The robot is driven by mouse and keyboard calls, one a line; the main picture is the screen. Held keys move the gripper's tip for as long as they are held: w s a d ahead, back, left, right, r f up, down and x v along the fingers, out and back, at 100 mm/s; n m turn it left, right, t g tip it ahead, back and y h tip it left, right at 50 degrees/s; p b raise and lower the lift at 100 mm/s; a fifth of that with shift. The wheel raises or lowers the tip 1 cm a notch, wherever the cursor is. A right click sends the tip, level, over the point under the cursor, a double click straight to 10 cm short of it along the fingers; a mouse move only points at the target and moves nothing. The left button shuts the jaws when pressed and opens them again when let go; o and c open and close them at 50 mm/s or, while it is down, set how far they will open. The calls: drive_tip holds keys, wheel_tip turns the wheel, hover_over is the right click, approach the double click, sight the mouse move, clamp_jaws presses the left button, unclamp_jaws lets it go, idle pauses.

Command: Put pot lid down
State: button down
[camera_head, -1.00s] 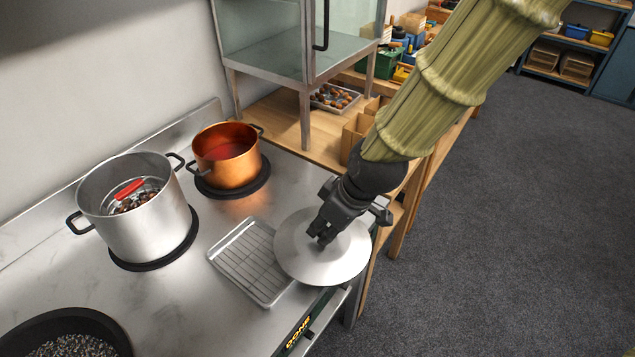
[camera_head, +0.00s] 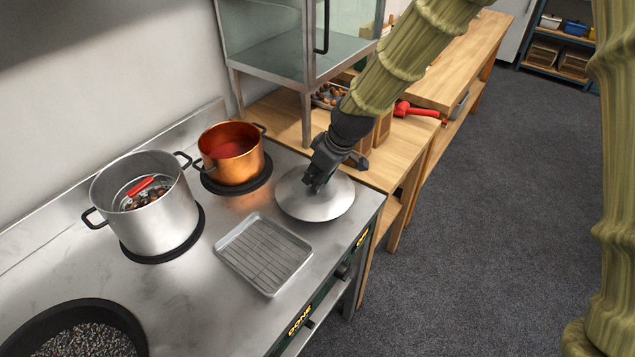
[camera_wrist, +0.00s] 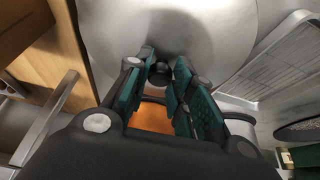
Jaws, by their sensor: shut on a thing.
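The pot lid (camera_head: 325,205) is a round, shiny steel disc with a dark knob. In the head view it is at the back right of the steel stove top, behind the wire-rack tray. My gripper (camera_head: 313,186) is above the lid's middle, shut on its knob. In the wrist view the lid (camera_wrist: 215,40) fills the upper middle, with its dark knob (camera_wrist: 160,72) between the fingertips of my gripper (camera_wrist: 163,75). I cannot tell whether the lid touches the stove top.
A tray with a wire rack (camera_head: 264,254) lies in front of the lid. A copper pot (camera_head: 232,165) stands to its left. A steel pot (camera_head: 160,222) holding a red-handled strainer is further left. A dark pan (camera_head: 120,318) is at the lower left. A wooden bench (camera_head: 400,165) adjoins on the right.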

drive_tip(key=shift+w+f, duration=0.15)
drive_tip(key=shift+w, duration=0.15)
drive_tip(key=shift+s+f+p, duration=0.25)
drive_tip(key=shift+f+p, duration=0.15)
drive_tip(key=shift+f, duration=0.3)
drive_tip(key=shift+w+f, duration=0.2)
drive_tip(key=shift+f, duration=0.8)
drive_tip(key=shift+s+r, duration=0.1)
drive_tip(key=shift+s, duration=0.05)
drive_tip(key=shift+f, duration=0.2)
drive_tip(key=c, duration=1.2)
unclamp_jaws()
drive_tip(key=shift+c, duration=0.2)
drive_tip(key=shift+r, duration=0.1)
